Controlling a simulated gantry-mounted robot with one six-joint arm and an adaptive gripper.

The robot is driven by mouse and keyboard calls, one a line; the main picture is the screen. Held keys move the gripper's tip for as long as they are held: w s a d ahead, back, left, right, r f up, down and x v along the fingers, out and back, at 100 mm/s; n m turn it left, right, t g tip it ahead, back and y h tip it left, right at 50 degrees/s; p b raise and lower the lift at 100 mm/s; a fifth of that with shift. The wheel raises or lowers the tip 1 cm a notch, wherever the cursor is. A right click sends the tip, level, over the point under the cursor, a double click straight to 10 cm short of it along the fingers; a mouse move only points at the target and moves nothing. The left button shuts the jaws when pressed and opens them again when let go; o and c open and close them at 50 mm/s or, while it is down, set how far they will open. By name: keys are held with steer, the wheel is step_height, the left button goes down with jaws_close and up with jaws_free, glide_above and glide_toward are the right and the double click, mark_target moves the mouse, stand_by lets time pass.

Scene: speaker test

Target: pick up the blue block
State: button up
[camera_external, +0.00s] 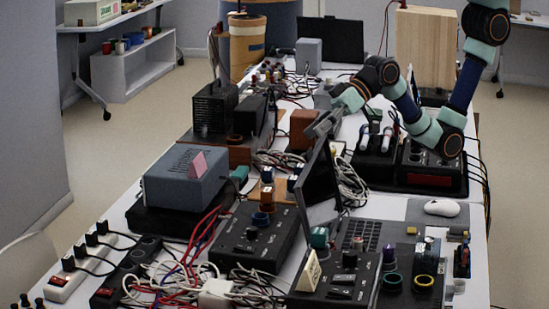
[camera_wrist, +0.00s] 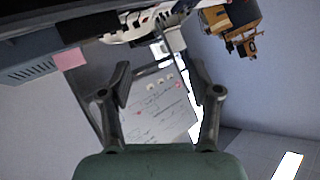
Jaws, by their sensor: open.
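No plain blue block stands out clearly. A blue-grey box (camera_external: 187,178) with a pink note on it sits on a dark base at the left of the table; its edge shows at the upper left of the wrist view (camera_wrist: 28,68). My gripper (camera_external: 319,127) is above the middle of the table, right of the blue-grey box. In the wrist view my gripper (camera_wrist: 160,68) is open, with nothing held between its fingers.
A thin dark upright panel (camera_external: 318,182) stands just below my gripper in the picture. Tangled cables (camera_external: 345,185), a black control box (camera_external: 255,238) and other devices crowd the table. A white mouse (camera_external: 441,208) lies at the right. Little table surface is free.

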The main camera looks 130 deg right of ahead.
steer(key=d+f+m+g, duration=0.3)
steer(key=d+f+m, duration=0.2)
steer(key=d, duration=0.4)
steer(key=m+g+y+p, duration=0.1)
steer(key=m+g+y, duration=0.35)
steer(key=m, duration=1.25)
glide_toward(300, 165)
step_height(300, 165, down, 2)
steer(key=shift+g, duration=0.25)
steer(key=b+x, duration=0.1)
steer(key=x, duration=0.2)
steer(key=b+x, duration=0.1)
steer(key=x, duration=0.1)
steer(key=b+x, duration=0.1)
steer(key=x, duration=0.2)
steer(key=shift+w+a+f, duration=0.1)
steer(key=shift+w+a, duration=0.3)
steer(key=shift+w, duration=0.1)
jaws_close()
